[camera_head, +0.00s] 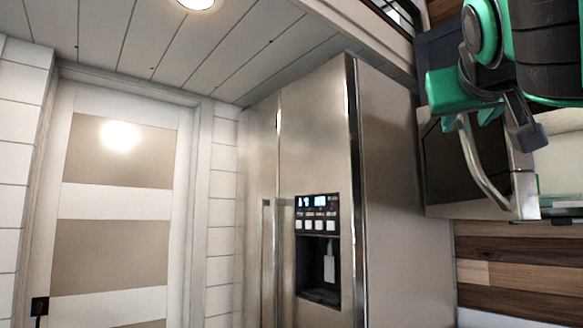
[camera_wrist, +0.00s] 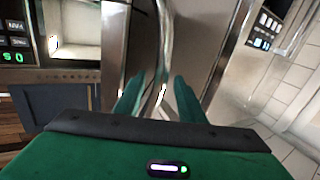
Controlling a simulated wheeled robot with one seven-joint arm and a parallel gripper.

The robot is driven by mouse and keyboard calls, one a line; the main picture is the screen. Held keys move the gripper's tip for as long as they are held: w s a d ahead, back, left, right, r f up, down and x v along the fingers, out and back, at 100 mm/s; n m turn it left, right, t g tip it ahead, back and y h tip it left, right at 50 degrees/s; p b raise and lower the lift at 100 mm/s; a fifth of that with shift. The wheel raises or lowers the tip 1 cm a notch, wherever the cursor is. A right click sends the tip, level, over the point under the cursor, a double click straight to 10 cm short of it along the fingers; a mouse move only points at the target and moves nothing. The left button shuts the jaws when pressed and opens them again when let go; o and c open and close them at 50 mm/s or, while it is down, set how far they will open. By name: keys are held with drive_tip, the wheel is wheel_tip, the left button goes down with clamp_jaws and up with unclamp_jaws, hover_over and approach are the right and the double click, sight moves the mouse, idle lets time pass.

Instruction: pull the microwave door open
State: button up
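The microwave door (camera_head: 446,165) has a dark window and a steel frame, beside the fridge in the head view. It stands swung out from the body, with the lit microwave interior (camera_wrist: 78,30) showing in the wrist view. The curved steel door handle (camera_head: 482,172) is on the door's right side; in the wrist view the handle (camera_wrist: 163,62) rises between my fingers. My gripper (camera_head: 478,117) is at the handle's upper end in the head view. In the wrist view, the green fingers of my gripper (camera_wrist: 160,78) are apart, with gaps beside the handle. Contact cannot be made out.
A tall steel fridge (camera_head: 400,190) with a dispenser stands close to the left of the door. A dark cabinet (camera_head: 437,62) is above the microwave, and wood-plank backsplash (camera_head: 510,262) below. A closed panelled room door (camera_head: 115,240) is at the far left.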

drive_tip(key=v, duration=0.8)
drive_tip(key=shift+s+a, duration=0.1)
